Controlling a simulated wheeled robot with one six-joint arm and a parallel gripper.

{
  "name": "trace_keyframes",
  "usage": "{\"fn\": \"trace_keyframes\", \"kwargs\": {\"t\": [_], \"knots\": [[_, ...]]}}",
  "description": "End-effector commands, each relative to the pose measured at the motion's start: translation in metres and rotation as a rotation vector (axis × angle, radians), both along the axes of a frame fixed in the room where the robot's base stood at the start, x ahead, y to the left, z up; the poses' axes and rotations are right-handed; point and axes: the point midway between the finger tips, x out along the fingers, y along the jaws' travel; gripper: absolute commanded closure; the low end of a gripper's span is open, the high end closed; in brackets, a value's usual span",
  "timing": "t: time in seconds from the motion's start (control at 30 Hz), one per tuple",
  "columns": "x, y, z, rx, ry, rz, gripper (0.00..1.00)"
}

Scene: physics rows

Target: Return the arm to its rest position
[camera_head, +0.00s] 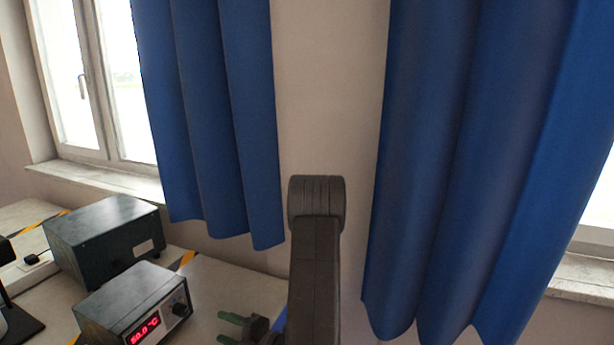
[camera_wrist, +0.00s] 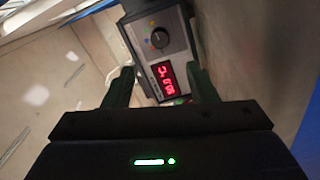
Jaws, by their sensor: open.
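My arm (camera_head: 316,270) rises in the lower middle of the head view, dark grey, with its rounded joint in front of the wall. My gripper (camera_head: 229,328) shows at the bottom edge of the head view, its green fingers pointing left toward a box with a red display. In the wrist view my gripper (camera_wrist: 161,82) is open, with its two green fingers apart. No object is held between them. The display box (camera_wrist: 162,48) shows beyond and between the fingers; I cannot tell the exact distance to it.
The display box (camera_head: 136,303) stands on a light bench, with a larger dark box (camera_head: 105,238) behind it. Blue curtains hang at left (camera_head: 208,120) and right (camera_head: 470,170). The bench top (camera_head: 235,285) between the display box and my arm is bare.

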Motion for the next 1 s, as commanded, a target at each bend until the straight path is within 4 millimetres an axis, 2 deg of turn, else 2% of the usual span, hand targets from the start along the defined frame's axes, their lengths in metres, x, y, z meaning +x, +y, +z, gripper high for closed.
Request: {"fn": "trace_keyframes", "kwargs": {"t": [0.07, 0.47, 0.87, 1.0], "knots": [[-0.004, -0.011, -0.001, 0.000, 0.001, -0.004, 0.48], [0.019, 0.050, 0.001, -0.001, -0.001, 0.005, 0.48], [0.049, 0.122, 0.002, 0.001, -0.003, 0.005, 0.48], [0.049, 0.118, -0.003, -0.050, -0.123, 0.000, 0.48]]}}
